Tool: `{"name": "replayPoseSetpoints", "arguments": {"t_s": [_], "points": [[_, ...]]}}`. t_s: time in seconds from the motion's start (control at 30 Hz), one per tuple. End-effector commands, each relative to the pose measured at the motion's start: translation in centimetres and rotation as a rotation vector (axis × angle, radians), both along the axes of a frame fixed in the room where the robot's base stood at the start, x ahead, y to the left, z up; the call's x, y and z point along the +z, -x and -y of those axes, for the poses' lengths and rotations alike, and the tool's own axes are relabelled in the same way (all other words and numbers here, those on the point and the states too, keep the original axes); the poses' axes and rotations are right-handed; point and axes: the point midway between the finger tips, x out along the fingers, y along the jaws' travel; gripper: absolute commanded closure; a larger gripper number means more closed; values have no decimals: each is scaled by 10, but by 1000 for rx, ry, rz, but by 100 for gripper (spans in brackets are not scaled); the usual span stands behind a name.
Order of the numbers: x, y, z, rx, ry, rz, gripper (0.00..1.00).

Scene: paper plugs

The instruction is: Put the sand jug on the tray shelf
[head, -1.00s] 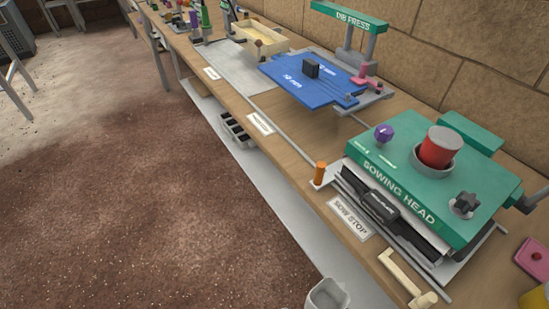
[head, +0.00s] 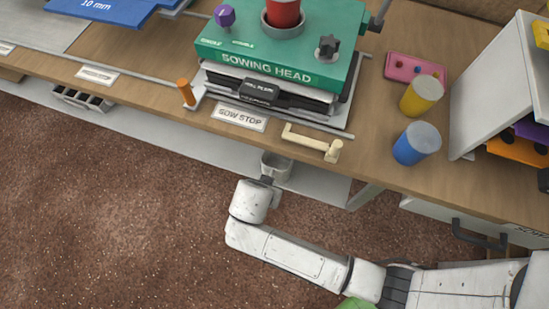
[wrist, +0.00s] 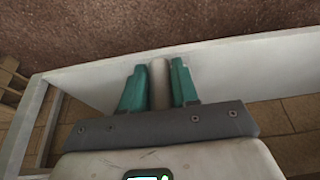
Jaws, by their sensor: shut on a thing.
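The sand jug (head: 277,167) is a small light grey jug, seen just below the bench's front edge, under the sow stop label. It appears upright, in front of or over the pale lower shelf (head: 165,130); I cannot tell whether it touches it. My gripper (head: 267,181) reaches it from the front. In the wrist view my teal fingers (wrist: 160,88) are shut on a grey upright bar (wrist: 160,80), which looks like the jug's handle. The jug's body is hidden there. A pale board (wrist: 225,68) runs behind the fingers.
The sowing head (head: 280,50) stands on the bench above. A cream crank (head: 312,141), yellow cup (head: 422,95) and blue cup (head: 416,143) are to the right. A dark tray (head: 82,101) sits on the shelf at left. The shelf between looks clear.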

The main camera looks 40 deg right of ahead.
Motion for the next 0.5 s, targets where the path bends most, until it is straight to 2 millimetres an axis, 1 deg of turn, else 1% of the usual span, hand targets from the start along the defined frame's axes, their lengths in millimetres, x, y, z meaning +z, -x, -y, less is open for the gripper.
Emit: {"name": "replayPoseSetpoints", "arguments": {"t_s": [0.03,0.1,0.27,0.37,0.5], "points": [[-2,-7,8,-3,-2,3,100],[-1,-13,16,-3,-1,3,100],[0,-20,25,0,-1,3,100],[-1,-26,34,-2,-1,4,100],[-2,-41,54,-4,-2,5,100]]}}
